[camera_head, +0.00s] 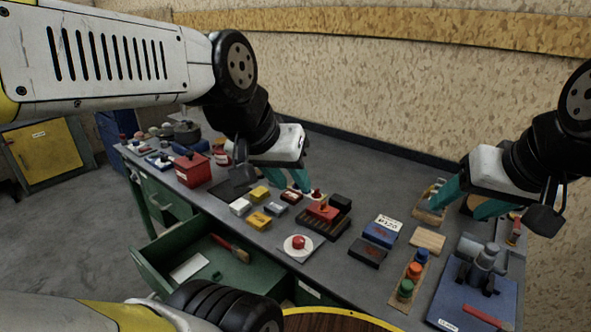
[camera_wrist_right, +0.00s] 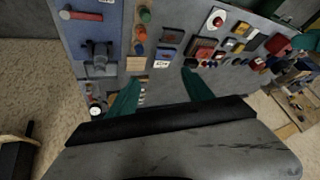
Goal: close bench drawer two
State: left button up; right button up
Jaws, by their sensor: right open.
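A green bench drawer (camera_head: 165,262) stands pulled out from the grey workbench (camera_head: 345,268). Inside it lie a brush (camera_head: 230,248) with a reddish handle and a white card (camera_head: 190,267). My own body hides part of its near side, and I cannot read a number on it. Another green drawer (camera_head: 165,203), further left, looks shut. My left gripper (camera_head: 292,180) is over the bench top behind the open drawer, apart from it; its jaw gap is unclear. My right gripper (camera_head: 462,203) is open and empty above the bench's right part; its spread fingers also show in the right wrist view (camera_wrist_right: 160,97).
The bench top is crowded: a red box (camera_head: 192,169), yellow blocks (camera_head: 260,193), a white plate with a red knob (camera_head: 298,247), a rack of coloured caps (camera_head: 409,280) and a blue board with a vise (camera_head: 470,290). Floor (camera_head: 60,220) on the left is clear.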

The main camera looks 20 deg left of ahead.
aim_at(154, 261)
jog(key=u, duration=0.45)
jog(key=j+u, duration=0.15)
jog(key=u, duration=0.35)
jog(key=j+u, duration=0.1)
jog(key=u, duration=0.35)
jog(key=j+u, duration=0.1)
jog(key=u, duration=0.4)
jog(key=k+j, duration=0.05)
